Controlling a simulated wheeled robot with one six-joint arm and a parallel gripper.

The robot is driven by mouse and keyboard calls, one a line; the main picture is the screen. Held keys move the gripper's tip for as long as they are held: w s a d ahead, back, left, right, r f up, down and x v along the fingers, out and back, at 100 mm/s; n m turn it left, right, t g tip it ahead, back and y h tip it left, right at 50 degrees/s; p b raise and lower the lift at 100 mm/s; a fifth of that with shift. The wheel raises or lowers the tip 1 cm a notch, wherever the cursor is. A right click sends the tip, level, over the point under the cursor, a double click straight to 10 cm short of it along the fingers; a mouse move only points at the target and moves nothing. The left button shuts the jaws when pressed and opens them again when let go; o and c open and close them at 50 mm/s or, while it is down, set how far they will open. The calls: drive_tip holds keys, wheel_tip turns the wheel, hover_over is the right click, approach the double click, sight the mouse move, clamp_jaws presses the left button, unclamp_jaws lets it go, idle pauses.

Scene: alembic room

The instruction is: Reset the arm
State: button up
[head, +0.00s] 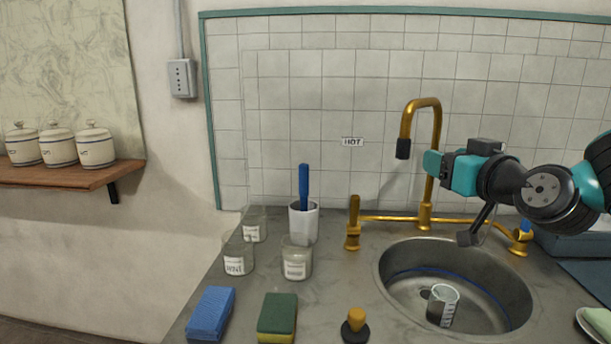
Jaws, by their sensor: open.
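My gripper (436,164) is at the end of my teal and black arm, which reaches in from the right edge in the head view. It is raised above the counter and points left, in front of the gold tap (425,150) and over the back of the sink. It is open, and I see nothing held in it. The gap between its fingertips is too small to make out. A dark part on a thin bracket hangs below my wrist over the sink's back rim.
The round steel sink (395,290) holds a glass beaker (442,305). Labelled glass jars (297,262), a white cup (303,225) with a blue handle, a blue sponge (211,313), a green sponge (277,316) and a knobbed stopper (355,325) stand left of it.

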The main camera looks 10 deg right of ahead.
drive_tip(key=s+a+f+n+g+y+p, duration=0.4)
drive_tip(key=s+a+g, duration=0.6)
drive_tip(key=a, duration=0.5)
drive_tip(key=s+a+f+n+g+h, duration=0.1)
drive_tip(key=s+g, duration=0.6)
drive_tip(key=s, duration=0.7)
wheel_tip(320, 180, down, 2)
drive_tip(key=shift+s+n+g+h+p, duration=0.15)
drive_tip(key=shift+n+g+h+p, duration=0.15)
drive_tip(key=shift+n, duration=0.2)
